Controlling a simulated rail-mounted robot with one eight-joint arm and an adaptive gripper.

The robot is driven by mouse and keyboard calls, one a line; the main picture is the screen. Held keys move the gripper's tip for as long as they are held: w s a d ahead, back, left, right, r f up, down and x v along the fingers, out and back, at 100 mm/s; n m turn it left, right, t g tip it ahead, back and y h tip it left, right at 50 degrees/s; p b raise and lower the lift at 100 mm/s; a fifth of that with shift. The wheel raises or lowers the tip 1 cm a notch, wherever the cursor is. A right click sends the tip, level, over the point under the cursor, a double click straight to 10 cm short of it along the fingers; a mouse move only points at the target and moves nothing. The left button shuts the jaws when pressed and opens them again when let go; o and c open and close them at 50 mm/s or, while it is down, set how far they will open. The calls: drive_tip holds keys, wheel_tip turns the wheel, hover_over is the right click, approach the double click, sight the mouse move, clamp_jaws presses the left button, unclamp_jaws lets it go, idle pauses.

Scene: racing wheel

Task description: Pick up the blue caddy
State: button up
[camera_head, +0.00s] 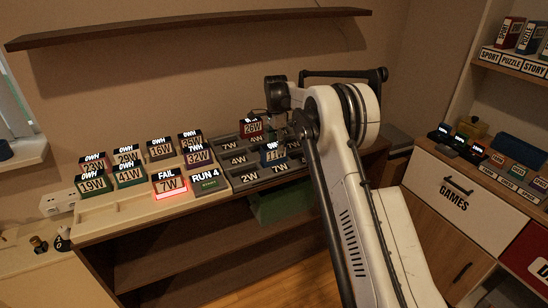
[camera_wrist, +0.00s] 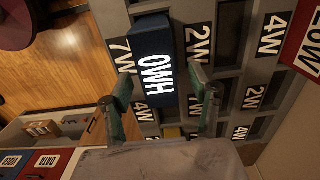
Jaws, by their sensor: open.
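A blue caddy (camera_wrist: 151,31) with a white "0WH" label on its top stands in a grey slotted rack (camera_wrist: 187,14). In the head view this blue caddy (camera_head: 268,160) shows an "11W" front and stands near the right part of the rack, partly behind my arm. My gripper (camera_wrist: 160,76) is open in the wrist view, with one green-grey finger at each side of the caddy's near end. I cannot tell whether the fingers touch it or are still above it. In the head view my gripper is mostly hidden by the arm.
A red caddy (camera_head: 250,128) stands behind the blue one in the rack. Several green, dark and blue caddies stand in the pale tray (camera_head: 120,215) to the left, with a red-lit "FAIL 7W" box (camera_head: 168,184). A games cabinet (camera_head: 455,190) is at the right.

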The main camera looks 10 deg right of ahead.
sight(274, 156)
drive_tip(key=shift+s+a+f, duration=0.1)
drive_tip(key=shift+a+f, duration=0.1)
drive_tip(key=shift+f, duration=1.2)
drive_tip(key=shift+s+a+f, duration=0.1)
drive_tip(key=shift+a+f, duration=0.1)
drive_tip(key=shift+f, duration=1.15)
drive_tip(key=shift+r, duration=0.1)
clamp_jaws()
